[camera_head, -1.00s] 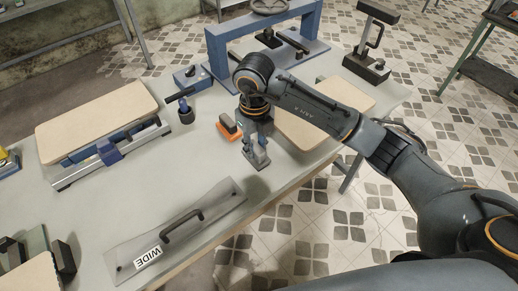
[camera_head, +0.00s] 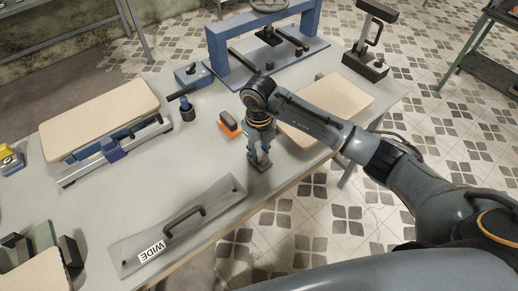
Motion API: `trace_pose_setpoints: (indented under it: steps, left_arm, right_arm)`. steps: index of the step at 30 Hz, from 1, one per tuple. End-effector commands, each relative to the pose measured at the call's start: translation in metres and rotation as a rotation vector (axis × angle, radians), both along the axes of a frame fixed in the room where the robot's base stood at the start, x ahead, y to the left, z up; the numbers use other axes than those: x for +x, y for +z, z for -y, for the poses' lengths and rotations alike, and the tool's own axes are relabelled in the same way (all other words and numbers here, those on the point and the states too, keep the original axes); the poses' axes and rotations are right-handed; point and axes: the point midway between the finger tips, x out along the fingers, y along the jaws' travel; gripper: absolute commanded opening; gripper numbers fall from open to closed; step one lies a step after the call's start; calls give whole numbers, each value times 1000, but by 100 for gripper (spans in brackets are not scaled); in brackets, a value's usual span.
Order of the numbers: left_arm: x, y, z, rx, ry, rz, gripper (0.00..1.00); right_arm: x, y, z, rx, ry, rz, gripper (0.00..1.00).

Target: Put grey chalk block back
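My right gripper (camera_head: 259,158) points down over the table's near edge, just right of an orange piece. Small grey shapes show at its fingertips, but I cannot tell whether they are a grey block or only the fingers, nor whether the gripper is open or shut. The orange piece (camera_head: 233,132) lies on the table with a dark grey-brown block (camera_head: 227,120) on it; I cannot tell whether this is the chalk block. The gripper is apart from it. My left gripper is not in view.
A blue press frame (camera_head: 217,58) stands at the back. A beige board (camera_head: 352,95) lies right, partly behind my arm. A board on a rail fixture (camera_head: 95,112) is at left. A grey plate labelled WIDE (camera_head: 222,192) lies in front. The table between is mostly clear.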

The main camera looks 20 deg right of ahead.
Motion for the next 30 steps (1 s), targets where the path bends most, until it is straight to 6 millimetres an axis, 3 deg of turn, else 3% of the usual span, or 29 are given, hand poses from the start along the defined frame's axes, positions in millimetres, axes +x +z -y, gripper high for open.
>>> trace_pose_setpoints:
  steps: [2, 15, 30]
  left_arm:
    - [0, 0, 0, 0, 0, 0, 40]
    - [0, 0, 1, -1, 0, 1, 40]
    - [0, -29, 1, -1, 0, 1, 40]
  right_arm:
    - [0, 1, 0, 0, 0, 0, 48]
    - [1, 10, 0, 1, 0, 4, 48]
    - [1, 107, 0, 0, 0, 5, 48]
